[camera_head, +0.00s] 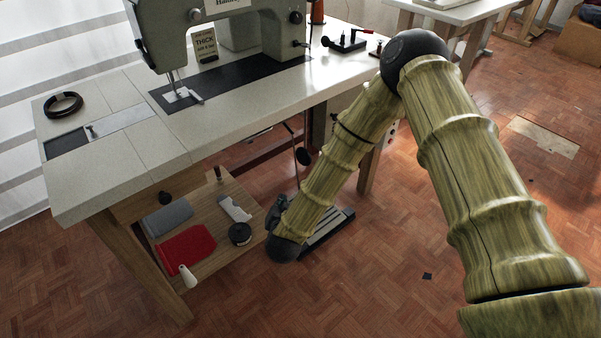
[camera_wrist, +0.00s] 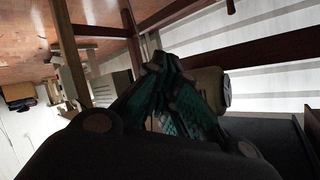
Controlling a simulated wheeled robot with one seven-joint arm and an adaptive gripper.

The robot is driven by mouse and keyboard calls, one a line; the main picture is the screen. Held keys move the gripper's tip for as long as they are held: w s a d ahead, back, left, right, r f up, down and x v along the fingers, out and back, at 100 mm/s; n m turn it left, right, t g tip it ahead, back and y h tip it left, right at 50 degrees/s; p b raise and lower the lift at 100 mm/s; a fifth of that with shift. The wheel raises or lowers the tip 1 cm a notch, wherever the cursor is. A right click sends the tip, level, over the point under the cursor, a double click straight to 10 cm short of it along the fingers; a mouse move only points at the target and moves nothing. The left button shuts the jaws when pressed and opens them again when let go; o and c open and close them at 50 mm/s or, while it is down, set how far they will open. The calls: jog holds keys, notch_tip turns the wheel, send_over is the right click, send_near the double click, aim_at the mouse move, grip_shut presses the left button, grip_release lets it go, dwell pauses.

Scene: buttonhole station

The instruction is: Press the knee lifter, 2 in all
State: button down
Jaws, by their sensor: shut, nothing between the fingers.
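The knee lifter (camera_head: 302,156) hangs under the sewing table as a dark pad on a thin bent rod, just left of my forearm in the head view. My gripper (camera_wrist: 160,68) shows in the wrist view with its dark and teal fingers drawn together and nothing between them. In the head view, my arm reaches down below the table and its wrist end is low, left of the foot pedal. The fingers are mostly hidden there, so contact with the knee lifter cannot be told. I cannot clearly make out the lifter in the wrist view.
The sewing machine (camera_head: 225,30) stands on the pale table (camera_head: 120,165). A low wooden shelf (camera_head: 215,250) holds a red cloth (camera_head: 187,249), a grey block and a black round item. The foot pedal (camera_head: 328,228) lies on the floor. Open floor spreads at the front right.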

jog(key=w+a+r+m+t+h+b, duration=0.3)
jog(key=w+r+b, duration=0.1)
jog(key=w, duration=0.3)
jog(key=shift+w+a+m+b, duration=0.15)
jog(key=shift+w+m+b, duration=0.2)
jog(key=shift+b, duration=0.4)
jog(key=shift+s+f, duration=0.1)
jog(key=w+d+b, duration=0.1)
jog(key=w+d, duration=0.4)
jog(key=d, duration=0.2)
jog(key=shift+f+b, duration=0.15)
jog(key=shift+b, duration=0.2)
